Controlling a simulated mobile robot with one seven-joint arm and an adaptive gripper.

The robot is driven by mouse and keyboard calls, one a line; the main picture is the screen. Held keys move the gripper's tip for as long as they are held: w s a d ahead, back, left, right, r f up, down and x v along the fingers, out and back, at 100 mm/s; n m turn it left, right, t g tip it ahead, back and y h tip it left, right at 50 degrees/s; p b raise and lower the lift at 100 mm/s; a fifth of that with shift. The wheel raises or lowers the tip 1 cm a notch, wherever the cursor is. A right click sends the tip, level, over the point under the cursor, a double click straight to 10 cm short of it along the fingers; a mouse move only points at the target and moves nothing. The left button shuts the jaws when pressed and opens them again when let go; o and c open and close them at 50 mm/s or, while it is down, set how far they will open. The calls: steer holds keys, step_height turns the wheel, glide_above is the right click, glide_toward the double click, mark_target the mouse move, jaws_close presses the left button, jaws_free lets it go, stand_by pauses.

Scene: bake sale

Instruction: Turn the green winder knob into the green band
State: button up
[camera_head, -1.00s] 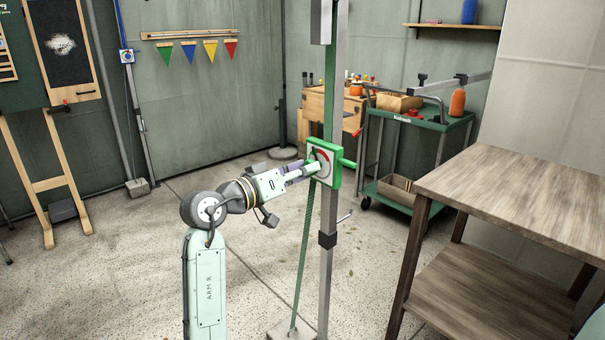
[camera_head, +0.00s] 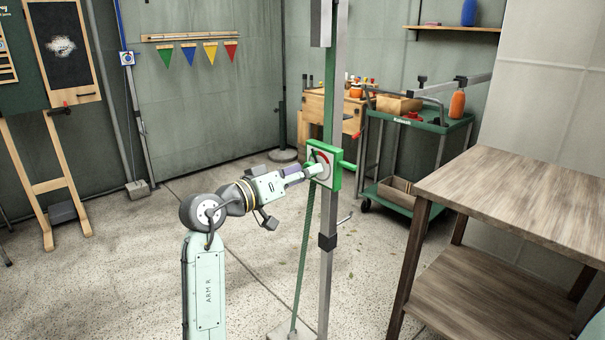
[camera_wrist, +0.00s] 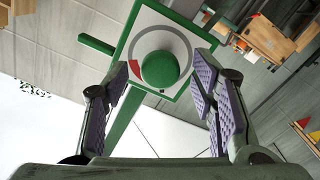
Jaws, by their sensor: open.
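I cannot make out a green band on the ring. In the head view the winder box (camera_head: 335,170) is on an upright metal post. My gripper (camera_wrist: 160,66) is open, with one purple-padded finger on each side of the knob and visible gaps between. In the head view my gripper (camera_head: 303,173) is at the dial face, hiding the knob partly.
The grey post (camera_head: 328,215) and a green strap (camera_head: 304,240) run down to a floor base. A wooden table (camera_head: 510,190) stands at the right. A green cart (camera_head: 420,122) and workbench stand behind. The floor left of the post is mostly clear.

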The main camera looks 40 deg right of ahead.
steer(key=s+a, duration=0.1)
steer(key=a, duration=1)
steer(key=shift+a, duration=0.4)
